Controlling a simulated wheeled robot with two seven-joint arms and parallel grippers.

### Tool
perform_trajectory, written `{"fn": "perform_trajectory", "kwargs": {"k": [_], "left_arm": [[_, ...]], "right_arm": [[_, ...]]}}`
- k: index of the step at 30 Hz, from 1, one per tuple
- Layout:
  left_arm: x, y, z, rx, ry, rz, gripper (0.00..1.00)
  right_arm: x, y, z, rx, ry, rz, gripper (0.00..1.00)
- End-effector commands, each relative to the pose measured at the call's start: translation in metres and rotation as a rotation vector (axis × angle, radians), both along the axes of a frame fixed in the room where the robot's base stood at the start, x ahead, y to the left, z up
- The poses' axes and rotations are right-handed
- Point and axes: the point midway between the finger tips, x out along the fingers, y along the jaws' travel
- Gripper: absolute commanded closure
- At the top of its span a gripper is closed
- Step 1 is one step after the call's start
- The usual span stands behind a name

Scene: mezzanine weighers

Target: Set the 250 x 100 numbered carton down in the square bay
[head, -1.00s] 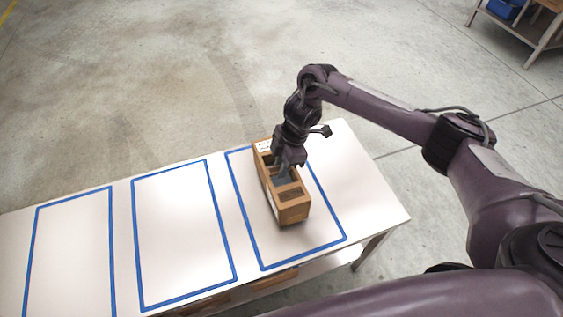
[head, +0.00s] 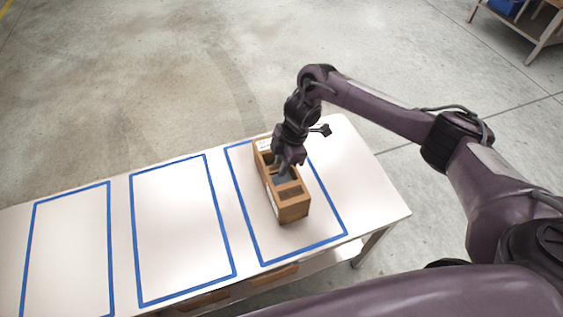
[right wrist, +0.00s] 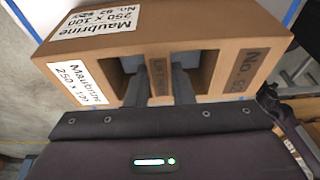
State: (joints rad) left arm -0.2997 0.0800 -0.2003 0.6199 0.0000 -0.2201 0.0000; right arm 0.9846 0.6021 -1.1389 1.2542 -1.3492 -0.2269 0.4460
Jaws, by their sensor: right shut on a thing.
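The numbered carton (head: 292,211) is a long brown open-topped box with white labels; the right wrist view shows "Maubrine 250 x 100" on the carton (right wrist: 215,38). It appears upright over the rightmost blue-outlined bay (head: 325,225), its far end overlapping the bay's far line in the head view. I cannot tell whether its underside touches the table. My right gripper (head: 283,171) reaches into its top, and the right wrist view shows the fingers (right wrist: 160,84) shut on its middle strip. My left gripper is not in view.
Two more blue-outlined bays, the middle one (head: 183,230) and the left one (head: 70,250), are empty on the white table (head: 375,200). Brown boxes (head: 273,280) sit on a shelf below. A shelf unit (head: 530,32) stands at the far right.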

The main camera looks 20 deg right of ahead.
Motion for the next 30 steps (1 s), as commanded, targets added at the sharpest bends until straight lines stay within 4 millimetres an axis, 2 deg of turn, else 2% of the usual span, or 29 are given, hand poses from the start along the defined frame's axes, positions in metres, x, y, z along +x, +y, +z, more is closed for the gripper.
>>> {"fn": "perform_trajectory", "kwargs": {"k": [1,2,7,17,26,30], "left_arm": [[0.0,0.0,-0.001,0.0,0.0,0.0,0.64],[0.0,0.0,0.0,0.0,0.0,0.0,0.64],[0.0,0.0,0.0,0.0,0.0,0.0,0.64],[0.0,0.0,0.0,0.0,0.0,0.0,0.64],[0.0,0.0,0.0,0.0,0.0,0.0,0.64],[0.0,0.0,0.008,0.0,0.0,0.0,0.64]], "right_arm": [[0.0,0.0,-0.001,0.001,-0.001,0.0,1.0],[0.0,0.0,0.0,0.001,-0.001,0.0,0.75],[0.0,0.0,0.0,0.001,-0.001,0.0,0.53],[0.0,-0.001,0.003,0.0,-0.001,0.0,0.53],[0.001,-0.014,0.05,0.0,-0.003,0.0,0.53],[0.002,-0.019,0.069,-0.002,-0.004,0.001,0.53]]}}
